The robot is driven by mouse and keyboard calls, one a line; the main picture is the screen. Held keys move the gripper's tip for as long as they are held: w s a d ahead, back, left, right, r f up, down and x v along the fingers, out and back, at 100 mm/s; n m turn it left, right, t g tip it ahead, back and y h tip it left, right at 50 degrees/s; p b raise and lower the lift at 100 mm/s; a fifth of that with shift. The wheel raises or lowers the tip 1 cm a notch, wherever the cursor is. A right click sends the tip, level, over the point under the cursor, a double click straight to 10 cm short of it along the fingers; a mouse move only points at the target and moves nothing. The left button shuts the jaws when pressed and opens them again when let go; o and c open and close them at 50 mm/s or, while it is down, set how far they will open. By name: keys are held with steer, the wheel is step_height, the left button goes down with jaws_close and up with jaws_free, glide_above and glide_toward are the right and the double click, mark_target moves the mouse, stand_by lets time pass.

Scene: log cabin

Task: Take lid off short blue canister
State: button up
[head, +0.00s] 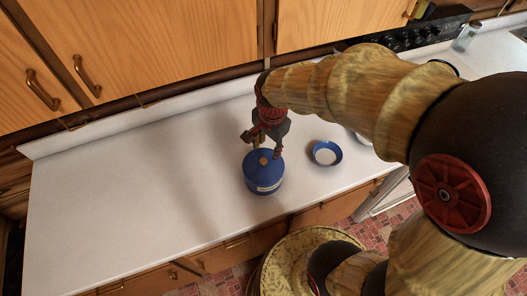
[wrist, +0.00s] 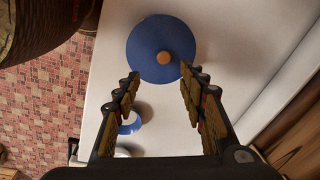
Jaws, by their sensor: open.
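The short blue canister (head: 264,178) stands upright on the white counter, with a pale label on its front. Its blue lid (head: 254,160) is on top and has a round wooden knob (head: 263,161) at its centre. In the wrist view the lid (wrist: 148,45) shows from above, with the knob (wrist: 164,57) just beyond the fingertips. My gripper (head: 262,143) is open and empty, above and just behind the lid in the head view. In the wrist view its two fingers (wrist: 160,78) are spread apart, with the knob ahead of the gap between them.
A small blue bowl with a white inside (head: 326,153) stands right of the canister. Another pale dish is partly hidden by my arm. A stove (head: 425,35) and a glass jar (head: 466,37) are at the far right. The counter's left side (head: 120,195) is clear.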

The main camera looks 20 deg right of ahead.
mark_target(263, 161)
steer(key=m+p, duration=0.1)
steer(key=f+m+g+p, duration=0.1)
steer(key=m+p, duration=0.1)
steer(key=w+m+p, duration=0.1)
steer(key=p, duration=0.1)
steer(key=shift+w+f, duration=0.1)
steer(key=shift+f, duration=0.25)
steer(key=shift+m, duration=0.3)
steer(key=shift+w+a+f, duration=0.1)
steer(key=shift+w+f, duration=0.05)
steer(key=shift+f, duration=1.15)
steer(key=shift+w+a+f, duration=0.1)
steer(key=shift+f, duration=1.2)
steer(key=shift+w+a+f, duration=0.1)
steer(key=shift+w+f, duration=0.05)
steer(key=shift+f, duration=1.15)
jaws_close()
